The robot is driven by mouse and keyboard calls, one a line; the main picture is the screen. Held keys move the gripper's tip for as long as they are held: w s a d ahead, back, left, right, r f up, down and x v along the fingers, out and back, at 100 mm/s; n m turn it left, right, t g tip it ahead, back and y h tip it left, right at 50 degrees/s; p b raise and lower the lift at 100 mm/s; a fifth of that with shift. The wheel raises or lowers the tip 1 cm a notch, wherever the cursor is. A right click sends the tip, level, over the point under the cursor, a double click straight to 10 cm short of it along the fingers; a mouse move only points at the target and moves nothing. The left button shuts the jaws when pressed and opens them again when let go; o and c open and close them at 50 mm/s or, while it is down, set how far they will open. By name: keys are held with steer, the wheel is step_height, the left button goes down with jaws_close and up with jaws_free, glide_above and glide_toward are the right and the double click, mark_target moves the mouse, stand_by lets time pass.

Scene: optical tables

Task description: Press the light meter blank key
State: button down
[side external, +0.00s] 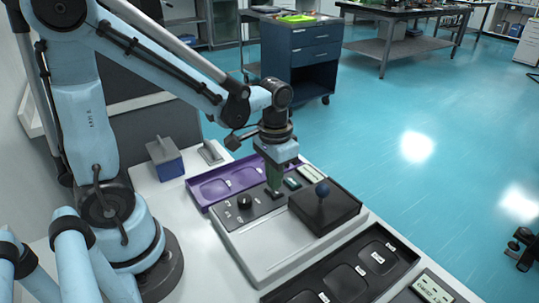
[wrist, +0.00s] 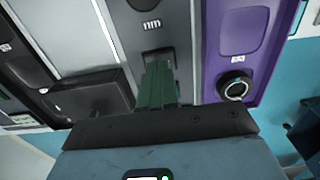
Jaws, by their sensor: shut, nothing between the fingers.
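The light meter (side external: 258,252) is a grey instrument with a black control panel on the white bench. In the wrist view the fingertips (wrist: 158,66) are at a small dark square key (wrist: 156,53) beside an "nm" label. I cannot tell whether they touch it, and its own label is not readable.
A purple tray (side external: 213,187) lies behind the meter and also shows in the wrist view (wrist: 211,70). A black tray (side external: 389,262) with labelled wells lies in front. A blue box (side external: 166,161) stands at the back left. A dark blue drawer cart (side external: 300,55) stands beyond the bench.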

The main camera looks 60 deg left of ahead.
steer(key=shift+f, duration=0.5)
stand_by(0.6)
step_height(320, 180, up, 8)
stand_by(0.9)
steer(key=t, duration=0.2)
steer(key=s+r+t, duration=0.1)
steer(key=t, duration=0.1)
steer(key=s+t, duration=0.1)
steer(key=t, duration=0.2)
steer(key=shift+d+r, duration=0.15)
steer(key=shift+d, duration=0.25)
stand_by(1.6)
